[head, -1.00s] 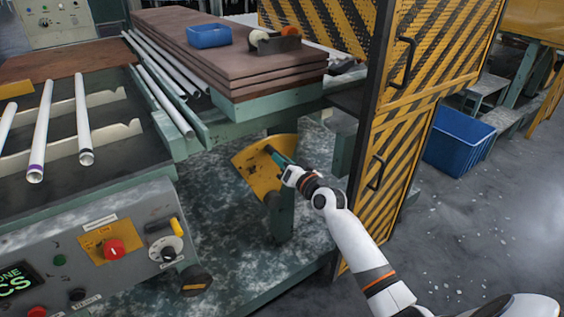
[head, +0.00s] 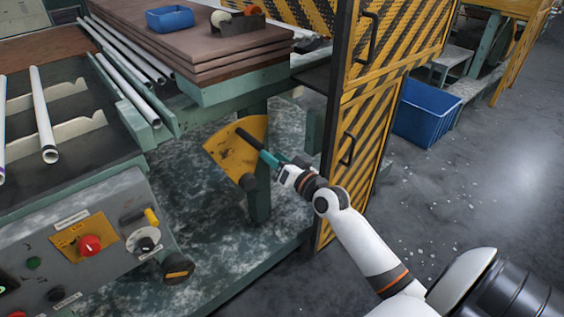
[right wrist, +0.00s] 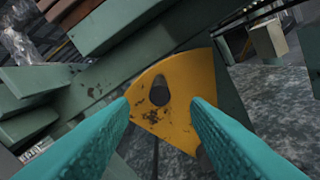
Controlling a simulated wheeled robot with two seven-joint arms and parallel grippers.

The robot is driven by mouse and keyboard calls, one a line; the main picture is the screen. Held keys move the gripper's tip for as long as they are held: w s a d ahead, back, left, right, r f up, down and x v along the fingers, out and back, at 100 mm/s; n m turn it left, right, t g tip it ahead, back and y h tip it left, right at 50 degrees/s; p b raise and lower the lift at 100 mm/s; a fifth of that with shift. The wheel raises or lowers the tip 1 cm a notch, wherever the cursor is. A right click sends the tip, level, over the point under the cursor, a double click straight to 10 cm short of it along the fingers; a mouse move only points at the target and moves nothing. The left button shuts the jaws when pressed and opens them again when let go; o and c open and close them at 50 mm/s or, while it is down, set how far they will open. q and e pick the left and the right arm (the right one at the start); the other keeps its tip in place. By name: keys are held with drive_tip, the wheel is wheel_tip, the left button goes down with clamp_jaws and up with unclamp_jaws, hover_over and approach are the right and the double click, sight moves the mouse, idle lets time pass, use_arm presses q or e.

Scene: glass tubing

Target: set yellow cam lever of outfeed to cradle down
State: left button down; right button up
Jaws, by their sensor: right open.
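The cam lever of the outfeed shows as a yellow fan-shaped plate (head: 228,154) with a dark rod-like handle (head: 248,138) sticking out from its upper part, on a green post. My right gripper (head: 268,158), with teal fingers, is open at the free end of this handle. In the right wrist view, the worn yellow plate (right wrist: 180,88) faces me, and the dark handle (right wrist: 159,90) appears end-on between the open fingertips (right wrist: 161,101). I cannot tell whether the fingers touch it. My left gripper is not in view.
A green beam with stacked brown boards (head: 215,45) stands above and behind the lever. A yellow-black striped guard door (head: 372,130) is close on the right. The control panel (head: 85,245) with knobs is at lower left. A blue crate (head: 425,112) stands on the floor beyond.

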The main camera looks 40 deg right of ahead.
drive_tip(key=shift+s+d, duration=0.1)
drive_tip(key=shift+s, duration=1.4)
drive_tip(key=shift+f, duration=0.1)
